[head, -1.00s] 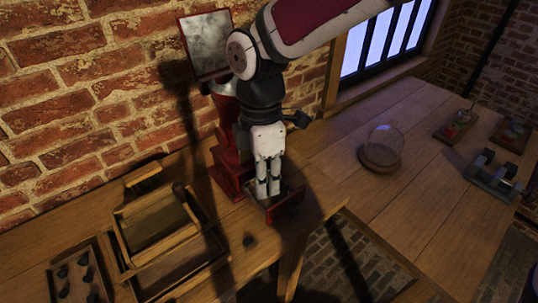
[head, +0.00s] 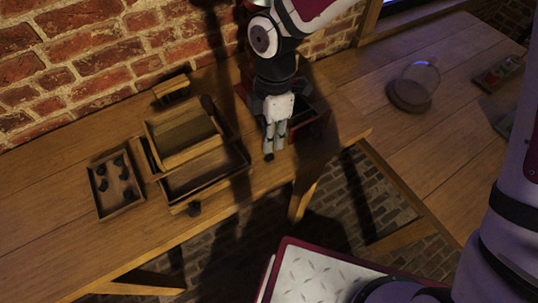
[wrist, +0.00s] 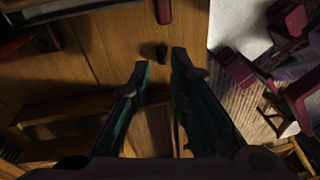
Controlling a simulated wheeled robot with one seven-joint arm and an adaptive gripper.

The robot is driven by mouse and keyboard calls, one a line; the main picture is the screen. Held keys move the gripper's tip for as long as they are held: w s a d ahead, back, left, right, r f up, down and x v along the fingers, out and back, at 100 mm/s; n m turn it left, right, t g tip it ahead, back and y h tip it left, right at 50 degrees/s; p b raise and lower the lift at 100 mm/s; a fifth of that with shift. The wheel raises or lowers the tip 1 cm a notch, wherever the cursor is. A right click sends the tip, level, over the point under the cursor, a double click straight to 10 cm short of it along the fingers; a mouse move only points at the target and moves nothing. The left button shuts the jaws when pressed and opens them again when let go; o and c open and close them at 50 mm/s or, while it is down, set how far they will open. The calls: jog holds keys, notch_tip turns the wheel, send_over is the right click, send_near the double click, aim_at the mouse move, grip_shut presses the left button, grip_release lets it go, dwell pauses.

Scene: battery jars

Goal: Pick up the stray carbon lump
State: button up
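The stray carbon lump (head: 268,157) is a small dark piece on the wooden table, right of the wooden box and close to my fingertips. In the wrist view the lump (wrist: 161,53) lies on bare wood, just ahead of the gap between the fingers. My gripper (head: 273,148) points down close above the table. In the wrist view my gripper (wrist: 159,65) has its fingers apart with nothing between them. Contact with the lump is not visible.
A wooden box (head: 205,175) with compartments stands left of my gripper. A small tray (head: 98,199) holds several dark lumps further left. A red drawer (head: 312,124) is close on the right. A glass dome (head: 420,78) stands on the other table.

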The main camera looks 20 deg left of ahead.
aim_at(269, 155)
jog(key=f, duration=0.2)
jog(key=s+f, duration=0.1)
jog(key=f, duration=0.1)
jog(key=shift+p, duration=0.35)
jog(key=shift+c, duration=0.2)
jog(key=c, duration=0.3)
jog(key=shift+c, duration=0.2)
